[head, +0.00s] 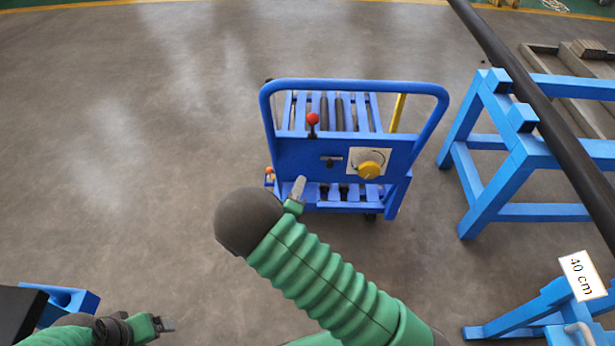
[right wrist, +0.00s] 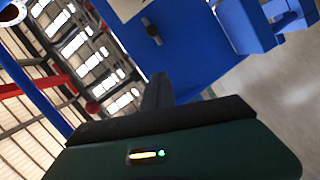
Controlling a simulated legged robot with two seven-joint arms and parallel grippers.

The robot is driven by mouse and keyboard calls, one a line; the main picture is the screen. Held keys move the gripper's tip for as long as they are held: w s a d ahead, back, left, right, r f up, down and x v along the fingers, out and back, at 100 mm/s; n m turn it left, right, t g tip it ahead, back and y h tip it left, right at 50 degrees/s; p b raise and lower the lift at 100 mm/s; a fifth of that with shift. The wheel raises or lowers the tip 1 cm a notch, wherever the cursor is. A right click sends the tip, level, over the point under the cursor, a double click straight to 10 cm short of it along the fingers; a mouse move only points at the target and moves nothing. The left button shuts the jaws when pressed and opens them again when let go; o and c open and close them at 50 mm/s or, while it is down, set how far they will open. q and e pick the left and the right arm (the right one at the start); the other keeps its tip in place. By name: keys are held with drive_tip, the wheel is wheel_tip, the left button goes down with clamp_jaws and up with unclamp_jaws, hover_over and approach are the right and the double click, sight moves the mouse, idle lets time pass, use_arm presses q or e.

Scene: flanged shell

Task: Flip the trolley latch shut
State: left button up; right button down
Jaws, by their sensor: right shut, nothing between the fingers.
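The blue trolley (head: 345,150) stands on the floor ahead, its upright panel facing me. A small dark latch-like piece (head: 329,162) sits on the panel, left of a yellow round knob (head: 369,170) on a white plate. It also shows in the right wrist view (right wrist: 152,32), beyond the fingers. A red-balled lever (head: 312,119) rises above it. My right gripper (head: 298,187) is shut and empty, in front of the panel's lower left in the head view; contact cannot be told. My left gripper (head: 166,324) is low at the left, away from the trolley; its jaws are too small to read.
A blue trestle (head: 490,150) carrying a long dark pipe (head: 540,110) stands right of the trolley. Another blue stand with a "40 cm" sign (head: 582,276) is at lower right. A blue piece (head: 68,302) lies at lower left. The floor left of the trolley is clear.

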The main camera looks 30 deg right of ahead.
sight(332, 168)
drive_tip(key=b+x, duration=0.2)
drive_tip(key=x, duration=0.7)
drive_tip(key=shift+d+f+b, duration=0.15)
drive_tip(key=shift+d+b, duration=0.1)
drive_tip(key=shift+b, duration=0.1)
drive_tip(key=s+d, duration=0.1)
drive_tip(key=s+d+f+b, duration=0.1)
drive_tip(key=shift+d, duration=0.4)
drive_tip(key=s+d, duration=0.1)
drive_tip(key=s+d+p, duration=0.1)
drive_tip(key=d, duration=0.1)
drive_tip(key=shift+f, duration=0.1)
drive_tip(key=shift+d, duration=0.1)
